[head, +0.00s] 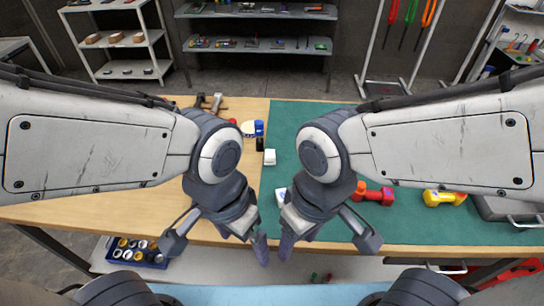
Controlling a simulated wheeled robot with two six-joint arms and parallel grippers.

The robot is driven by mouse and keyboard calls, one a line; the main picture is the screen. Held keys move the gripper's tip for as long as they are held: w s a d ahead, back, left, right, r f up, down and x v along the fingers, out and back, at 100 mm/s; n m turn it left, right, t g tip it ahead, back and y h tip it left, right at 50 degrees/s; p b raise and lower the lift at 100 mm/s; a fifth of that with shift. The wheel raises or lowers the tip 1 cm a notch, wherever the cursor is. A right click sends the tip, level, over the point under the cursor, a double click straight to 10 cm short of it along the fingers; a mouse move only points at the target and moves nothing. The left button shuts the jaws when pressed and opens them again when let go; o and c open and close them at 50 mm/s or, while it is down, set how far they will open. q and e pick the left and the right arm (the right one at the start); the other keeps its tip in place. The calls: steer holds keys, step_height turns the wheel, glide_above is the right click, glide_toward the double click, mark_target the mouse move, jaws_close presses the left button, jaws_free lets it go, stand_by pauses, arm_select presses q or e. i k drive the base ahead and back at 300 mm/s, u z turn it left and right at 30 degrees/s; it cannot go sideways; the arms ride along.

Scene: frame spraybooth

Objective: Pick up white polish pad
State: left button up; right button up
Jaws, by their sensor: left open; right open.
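Several small white things show, and I cannot tell for sure which is the polish pad. A pale round pad-like piece (248,128) lies on the wood part of the bench, beyond my arms and beside a blue item. A small white block (270,157) sits near the edge of the green mat. Another white piece (281,196) is partly hidden by my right wrist. My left gripper (217,246) is open and empty at the bench's front edge. My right gripper (328,244) is open and empty beside it. Both are nearer to me than these white things.
The workbench has bare wood (130,208) on the left and a green mat (440,222) on the right. A red dumbbell-shaped item (374,194) and a yellow one (444,198) lie on the mat. A blue can (259,128) stands behind. My arms hide much of the bench.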

mark_target(270, 159)
steer(key=u, duration=1.1)
steer(key=i, duration=0.35)
steer(key=z, duration=1.8)
